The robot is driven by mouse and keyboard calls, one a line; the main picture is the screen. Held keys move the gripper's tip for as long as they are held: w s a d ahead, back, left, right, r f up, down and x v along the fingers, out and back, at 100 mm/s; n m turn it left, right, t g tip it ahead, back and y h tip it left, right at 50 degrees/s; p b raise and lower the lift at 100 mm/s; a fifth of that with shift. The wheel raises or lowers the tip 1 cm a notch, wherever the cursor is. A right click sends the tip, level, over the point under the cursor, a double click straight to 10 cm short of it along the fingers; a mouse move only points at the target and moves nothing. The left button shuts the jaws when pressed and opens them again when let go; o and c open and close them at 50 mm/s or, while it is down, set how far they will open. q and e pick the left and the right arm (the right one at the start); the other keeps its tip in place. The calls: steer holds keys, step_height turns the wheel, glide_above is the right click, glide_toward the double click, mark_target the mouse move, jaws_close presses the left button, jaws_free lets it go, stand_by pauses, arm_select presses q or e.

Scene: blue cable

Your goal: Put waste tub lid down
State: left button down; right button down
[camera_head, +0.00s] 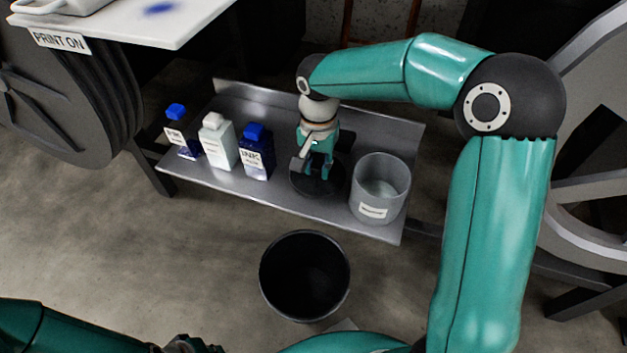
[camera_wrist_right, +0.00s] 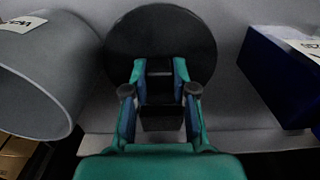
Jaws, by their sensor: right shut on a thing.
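The waste tub lid (camera_head: 318,187) is a round black disc at the shelf, between the blue ink bottle and the grey tub. My right gripper (camera_head: 320,170) reaches down over it and is shut on its handle. In the right wrist view the lid (camera_wrist_right: 160,35) lies beyond the fingers (camera_wrist_right: 160,88), which close around a dark block-like handle. I cannot tell whether the lid touches the shelf or hangs just above it. The black waste tub (camera_head: 305,272) stands open on the floor in front of the shelf. At the bottom edge only a dark part of my left gripper (camera_head: 190,345) shows.
The metal shelf (camera_head: 290,212) holds a dark blue ink bottle (camera_head: 257,152), a white bottle (camera_head: 218,142), another blue-capped bottle (camera_head: 180,130) and a grey open tub (camera_head: 379,188) close right of the lid. A white table (camera_head: 190,25) stands upper left.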

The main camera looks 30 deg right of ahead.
mark_target(317, 178)
step_height(317, 178, down, 4)
steer(key=shift+f+b, duration=0.2)
steer(key=shift+b, duration=0.2)
steer(key=shift+f, duration=0.2)
steer(key=c, duration=0.9)
jaws_free()
steer(key=shift+r, duration=0.1)
steer(key=shift+c, duration=0.2)
steer(key=shift+r, duration=0.1)
step_height(317, 178, up, 12)
steer(key=p, duration=0.3)
